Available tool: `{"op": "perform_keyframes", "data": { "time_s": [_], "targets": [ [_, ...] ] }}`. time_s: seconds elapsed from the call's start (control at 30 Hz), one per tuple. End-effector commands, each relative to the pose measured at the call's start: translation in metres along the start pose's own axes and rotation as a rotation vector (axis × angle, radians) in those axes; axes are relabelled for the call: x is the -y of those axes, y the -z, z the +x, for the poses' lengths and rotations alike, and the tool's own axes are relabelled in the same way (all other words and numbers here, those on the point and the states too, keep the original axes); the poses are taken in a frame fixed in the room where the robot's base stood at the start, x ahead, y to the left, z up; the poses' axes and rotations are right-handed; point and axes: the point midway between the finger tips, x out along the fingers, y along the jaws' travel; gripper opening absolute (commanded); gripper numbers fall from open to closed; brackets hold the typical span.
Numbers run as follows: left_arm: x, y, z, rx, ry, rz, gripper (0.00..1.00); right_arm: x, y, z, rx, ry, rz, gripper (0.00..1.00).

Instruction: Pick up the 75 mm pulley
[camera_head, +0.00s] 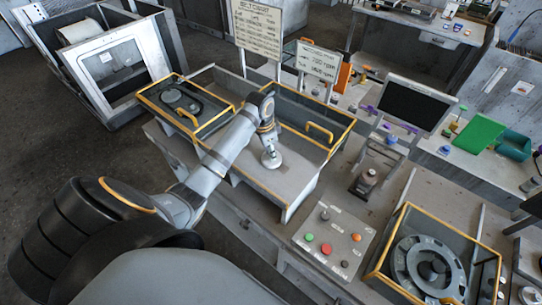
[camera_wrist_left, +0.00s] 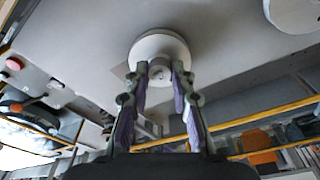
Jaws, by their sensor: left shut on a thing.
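A pale grey round pulley with a small central hub (camera_head: 271,161) is in the front part of the bay on the workbench. It also shows in the left wrist view (camera_wrist_left: 160,45). I cannot read its size. My left gripper (camera_head: 268,146) points down over it. In the left wrist view the gripper's fingertips (camera_wrist_left: 160,76) are closed on either side of the hub. I cannot tell whether the disc touches the surface under it. My right gripper is not in view.
A second pale disc (camera_wrist_left: 294,10) shows at the wrist view's upper right. Clear guards with yellow handles (camera_head: 320,133) stand behind the pulley. A button panel (camera_head: 333,241) and a caged wheel (camera_head: 428,262) are to the right. Signs (camera_head: 257,28) and a monitor (camera_head: 412,101) stand behind.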

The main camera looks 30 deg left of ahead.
Motion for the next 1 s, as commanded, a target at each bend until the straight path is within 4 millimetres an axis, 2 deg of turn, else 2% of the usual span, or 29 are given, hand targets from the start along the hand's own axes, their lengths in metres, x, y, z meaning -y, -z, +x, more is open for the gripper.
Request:
{"op": "perform_keyframes", "data": {
  "time_s": [0.2,0.53,1.0],
  "targets": [
    [-0.001,0.002,-0.01,-0.001,-0.003,-0.001,0.0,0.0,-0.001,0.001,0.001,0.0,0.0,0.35],
    [0.0,0.003,-0.015,-0.004,-0.001,0.0,0.0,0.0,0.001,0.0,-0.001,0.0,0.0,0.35],
    [0.0,0.009,-0.056,-0.002,0.0,-0.001,0.0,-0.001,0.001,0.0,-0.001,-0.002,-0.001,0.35]
  ]
}}
